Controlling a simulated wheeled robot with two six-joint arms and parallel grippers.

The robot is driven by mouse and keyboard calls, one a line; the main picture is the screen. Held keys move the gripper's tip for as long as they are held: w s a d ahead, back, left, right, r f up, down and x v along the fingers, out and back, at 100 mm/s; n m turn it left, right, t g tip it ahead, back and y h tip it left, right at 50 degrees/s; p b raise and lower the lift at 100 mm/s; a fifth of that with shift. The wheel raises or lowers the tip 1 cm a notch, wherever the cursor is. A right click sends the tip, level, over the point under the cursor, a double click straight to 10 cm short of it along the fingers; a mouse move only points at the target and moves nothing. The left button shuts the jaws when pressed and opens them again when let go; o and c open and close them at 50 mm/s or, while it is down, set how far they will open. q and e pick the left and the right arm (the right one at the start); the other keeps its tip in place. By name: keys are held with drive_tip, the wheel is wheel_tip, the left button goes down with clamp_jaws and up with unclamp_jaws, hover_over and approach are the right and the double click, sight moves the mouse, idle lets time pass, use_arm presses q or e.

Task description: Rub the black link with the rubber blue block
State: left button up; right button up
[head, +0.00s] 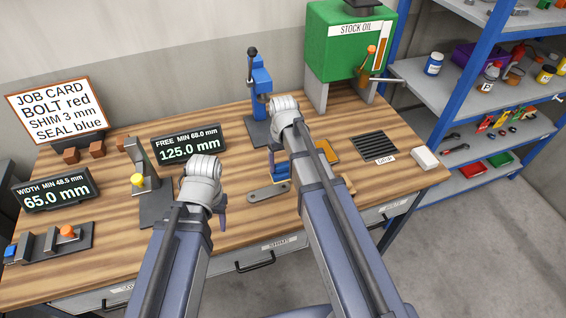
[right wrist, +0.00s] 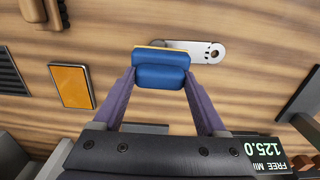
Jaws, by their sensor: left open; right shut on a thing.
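My right gripper (right wrist: 160,75) is shut on the blue block (right wrist: 160,68), which has a thin yellowish edge on its far side. In the head view the blue block (head: 281,174) shows beneath my right arm, at the right end of the link (head: 266,193). The link is a flat bar with rounded ends, grey rather than black here. In the right wrist view the link (right wrist: 203,51) is partly hidden behind the block; I cannot tell whether they touch. My left gripper (head: 222,218) is open and empty, left of the link, mostly hidden by its wrist.
A blue press (head: 259,85) and the green stock oil tank (head: 345,45) stand at the back. An orange pad (right wrist: 71,86) and a black grille (head: 375,145) lie on the right. A stand with a yellow knob (head: 138,180) and displays (head: 188,146) are on the left.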

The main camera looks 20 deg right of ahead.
wheel_tip(320, 180, up, 3)
drive_tip(key=p, duration=0.3)
idle(0.4)
